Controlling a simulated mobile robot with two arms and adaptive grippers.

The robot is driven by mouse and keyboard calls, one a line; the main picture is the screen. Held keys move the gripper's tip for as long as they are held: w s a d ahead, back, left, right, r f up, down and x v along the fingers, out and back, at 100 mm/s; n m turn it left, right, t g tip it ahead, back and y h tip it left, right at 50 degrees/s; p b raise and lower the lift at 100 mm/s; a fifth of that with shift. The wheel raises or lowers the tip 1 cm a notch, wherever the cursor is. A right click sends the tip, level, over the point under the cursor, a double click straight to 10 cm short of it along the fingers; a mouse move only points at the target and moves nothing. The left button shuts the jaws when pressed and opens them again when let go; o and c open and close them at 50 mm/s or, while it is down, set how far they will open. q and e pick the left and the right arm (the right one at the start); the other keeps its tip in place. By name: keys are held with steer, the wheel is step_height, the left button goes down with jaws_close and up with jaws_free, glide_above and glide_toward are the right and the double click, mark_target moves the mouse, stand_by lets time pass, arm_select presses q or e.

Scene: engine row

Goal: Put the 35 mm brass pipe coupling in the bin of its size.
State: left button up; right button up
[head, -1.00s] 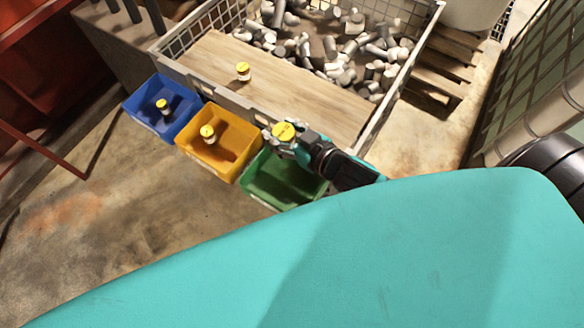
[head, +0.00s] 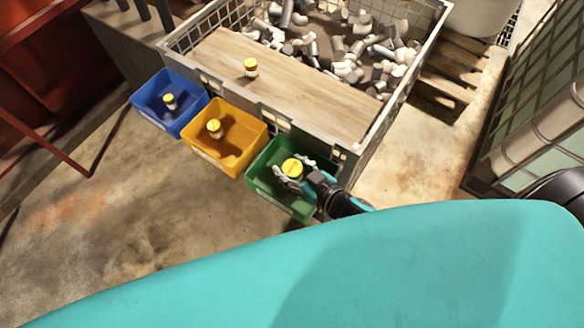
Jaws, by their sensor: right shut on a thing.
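My right gripper (head: 294,175) is shut on a coupling (head: 292,167) with a yellow top. It holds the coupling over the green bin (head: 258,182), at or above the rim; the exact height is hard to tell. Three bins hang in a row at the crate's front. The blue bin (head: 150,87) holds one smaller yellow-topped coupling (head: 170,101). The yellow-orange bin (head: 228,107) holds another (head: 214,127). One more yellow-topped coupling (head: 251,67) stands upright on the wooden board. The size markings are too small to read. My left gripper is out of view.
The wooden board (head: 300,95) lies across the front of a mesh crate (head: 408,82), with many loose grey and white pipe fittings (head: 345,60) behind it. Concrete floor (head: 130,215) is clear in front of the bins. A caged tank (head: 535,120) stands at the right.

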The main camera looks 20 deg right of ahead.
steer(key=shift+f+b, duration=0.3)
steer(key=shift+f, duration=0.3)
steer(key=o, duration=1.4)
steer(key=shift+r, duration=0.15)
steer(key=v, duration=1.2)
steer(key=shift+r, duration=0.5)
